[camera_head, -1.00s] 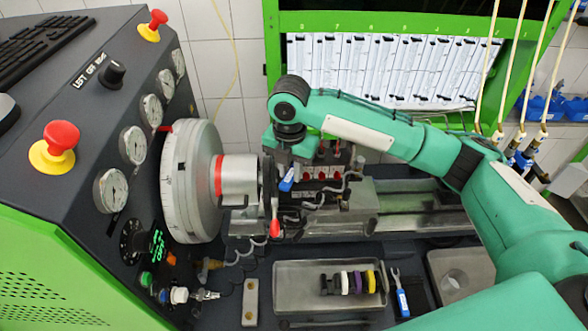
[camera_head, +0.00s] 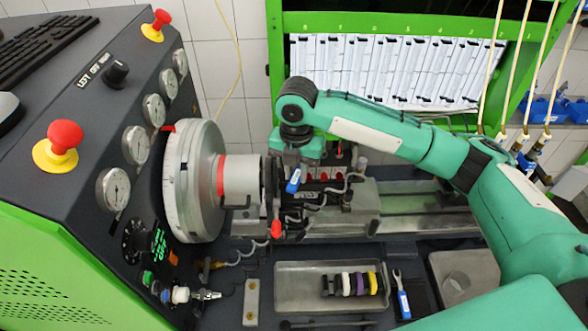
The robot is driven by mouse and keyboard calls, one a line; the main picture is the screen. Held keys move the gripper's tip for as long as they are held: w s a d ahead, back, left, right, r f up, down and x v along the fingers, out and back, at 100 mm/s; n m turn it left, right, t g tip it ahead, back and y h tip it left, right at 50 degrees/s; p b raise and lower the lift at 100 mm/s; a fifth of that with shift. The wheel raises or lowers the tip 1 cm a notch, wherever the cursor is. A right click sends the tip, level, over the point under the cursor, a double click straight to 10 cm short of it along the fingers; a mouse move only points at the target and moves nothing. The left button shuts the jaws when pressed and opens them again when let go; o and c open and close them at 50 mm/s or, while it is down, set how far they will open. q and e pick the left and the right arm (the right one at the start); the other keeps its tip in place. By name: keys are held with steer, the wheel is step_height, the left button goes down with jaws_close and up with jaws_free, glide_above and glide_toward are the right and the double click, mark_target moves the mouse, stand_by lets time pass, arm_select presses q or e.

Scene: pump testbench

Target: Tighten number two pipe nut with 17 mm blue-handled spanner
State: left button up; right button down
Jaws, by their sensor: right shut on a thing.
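My right gripper (camera_head: 298,163) points down over the pump (camera_head: 345,192) on the bench, partly hidden by my own wrist. It is shut on a spanner with a blue handle (camera_head: 293,181), which hangs tilted just below the fingers. The spanner's jaw end is hidden or too small to make out, so I cannot tell whether it touches a nut. Thin metal pipes (camera_head: 334,189) curve around the pump close to the spanner. The number two pipe nut cannot be picked out. My left gripper is not in view.
The large graduated drum (camera_head: 194,180) stands close left of the pump. A red-tipped lever (camera_head: 276,229) stands in front.

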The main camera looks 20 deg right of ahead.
stand_by(0.4)
steer(key=shift+s+a, duration=0.5)
steer(key=shift+s, duration=0.25)
steer(key=shift+s+a, duration=0.5)
steer(key=shift+s, duration=0.3)
steer(key=shift+s+a, duration=0.5)
steer(key=shift+s, duration=0.25)
steer(key=shift+s+a+r, duration=0.3)
steer(key=shift+s+r, duration=0.1)
steer(key=shift+r, duration=0.45)
steer(key=shift+s+a+r, duration=0.25)
steer(key=shift+s+r, duration=0.2)
steer(key=shift+r, duration=0.4)
steer(key=shift+s+a+r, duration=0.3)
steer(key=shift+s+r, duration=0.1)
steer(key=shift+r, duration=0.45)
steer(key=shift+f, duration=0.1)
steer(key=s+d+f+m+b, duration=0.1)
steer(key=d+f+m+b, duration=0.4)
steer(key=f+m, duration=0.5)
steer(key=s+d+f+m+b, duration=0.2)
steer(key=d+f+m+b, duration=0.4)
steer(key=f+m, duration=0.5)
steer(key=m+b, duration=0.1)
steer(key=m, duration=0.7)
steer(key=shift+f, duration=0.25)
